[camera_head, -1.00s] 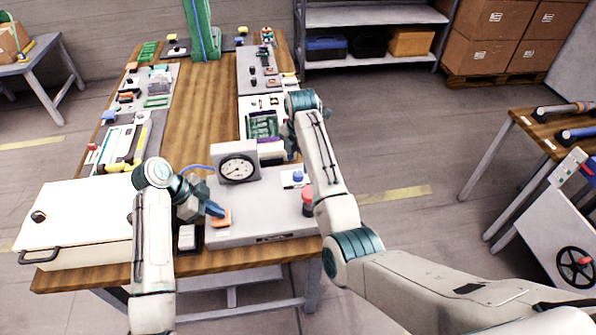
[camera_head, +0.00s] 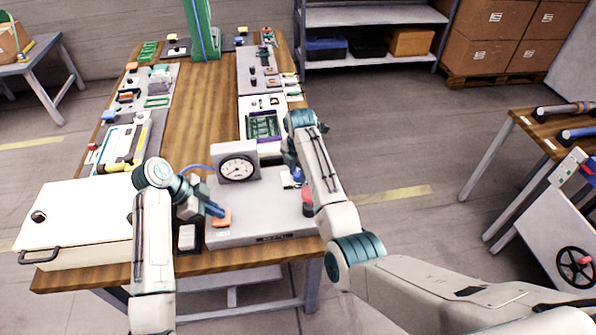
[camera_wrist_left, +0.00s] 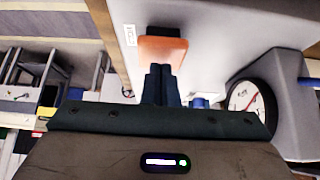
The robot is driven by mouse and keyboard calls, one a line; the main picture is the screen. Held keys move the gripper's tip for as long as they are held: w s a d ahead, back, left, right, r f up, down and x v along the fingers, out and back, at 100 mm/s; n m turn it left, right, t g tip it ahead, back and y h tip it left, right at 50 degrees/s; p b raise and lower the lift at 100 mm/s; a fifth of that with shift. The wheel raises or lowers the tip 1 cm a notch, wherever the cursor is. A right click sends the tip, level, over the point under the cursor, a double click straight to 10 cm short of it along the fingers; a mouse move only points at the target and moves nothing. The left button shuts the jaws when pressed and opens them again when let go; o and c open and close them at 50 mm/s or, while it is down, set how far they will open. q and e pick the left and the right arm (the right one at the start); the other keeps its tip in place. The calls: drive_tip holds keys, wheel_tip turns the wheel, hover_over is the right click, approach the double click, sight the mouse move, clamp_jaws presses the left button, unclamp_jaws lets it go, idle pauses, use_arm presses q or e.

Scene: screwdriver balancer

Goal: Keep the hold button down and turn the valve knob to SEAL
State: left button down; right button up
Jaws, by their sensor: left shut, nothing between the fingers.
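The orange hold button (camera_head: 222,218) sits at the front left of a grey panel box (camera_head: 255,225). It also shows in the left wrist view (camera_wrist_left: 163,48). My left gripper (camera_head: 215,209) is shut and empty, its fingertips at the orange button, seemingly against it. How far the button is pressed cannot be told. The blue valve knob (camera_head: 297,179) is on the right of the panel, partly hidden by my right arm. My right gripper (camera_head: 296,168) is at the knob, mostly hidden by its own wrist. Its jaws and the SEAL mark cannot be made out.
A round gauge (camera_head: 238,167) stands at the back of the panel. A red button (camera_head: 307,196) is beside my right forearm. A white case (camera_head: 80,218) lies left, and a small white-topped block (camera_head: 187,237) stands beside the panel. The wooden table's middle is clear.

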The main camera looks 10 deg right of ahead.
drive_tip(key=shift+m, duration=0.4)
drive_tip(key=m, duration=0.3)
drive_tip(key=shift+m, duration=0.4)
drive_tip(key=m, duration=0.4)
drive_tip(key=shift+h, duration=0.3)
drive_tip(key=m, duration=0.5)
drive_tip(key=shift+w, duration=0.1)
drive_tip(key=m, duration=0.4)
drive_tip(key=shift+m, duration=0.3)
